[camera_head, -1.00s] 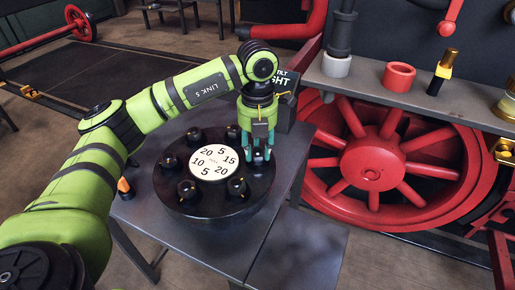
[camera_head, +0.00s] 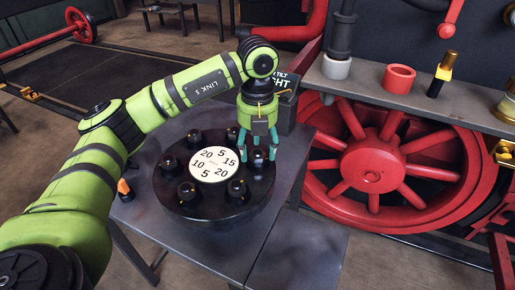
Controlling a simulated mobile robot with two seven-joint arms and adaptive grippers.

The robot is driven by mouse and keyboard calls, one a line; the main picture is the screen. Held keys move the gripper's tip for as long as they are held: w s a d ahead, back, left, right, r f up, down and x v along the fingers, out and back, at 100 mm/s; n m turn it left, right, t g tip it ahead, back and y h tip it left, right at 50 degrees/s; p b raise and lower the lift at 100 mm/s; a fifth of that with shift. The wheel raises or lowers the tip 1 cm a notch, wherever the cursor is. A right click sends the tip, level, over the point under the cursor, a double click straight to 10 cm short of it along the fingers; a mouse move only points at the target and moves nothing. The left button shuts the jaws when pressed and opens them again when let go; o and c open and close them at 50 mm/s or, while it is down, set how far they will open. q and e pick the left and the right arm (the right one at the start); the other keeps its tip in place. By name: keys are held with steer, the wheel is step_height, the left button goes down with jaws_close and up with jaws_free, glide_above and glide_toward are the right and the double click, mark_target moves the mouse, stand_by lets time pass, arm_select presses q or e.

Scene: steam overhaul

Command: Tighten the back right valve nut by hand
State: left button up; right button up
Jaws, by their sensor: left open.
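A round black valve cover (camera_head: 215,208) with a white numbered dial (camera_head: 213,164) in its middle sits on a grey table. Several black nuts stand in a ring around the dial. The back right nut (camera_head: 233,134) stands beside my gripper's left side. My left gripper (camera_head: 258,153) points down, its teal fingers spread open around the rightmost nut (camera_head: 258,158). I cannot tell whether the fingers touch that nut. My right gripper is not in view.
The grey table (camera_head: 225,244) has free room in front of the cover. A dark box with lettering (camera_head: 285,100) stands close behind my gripper. A shelf (camera_head: 365,96) with a red ring (camera_head: 398,78) and a large red wheel (camera_head: 372,166) are at the right.

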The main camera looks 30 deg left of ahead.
mark_target(257, 152)
arm_select(q)
step_height(257, 152, up, 11)
stand_by(0.3)
stand_by(0.5)
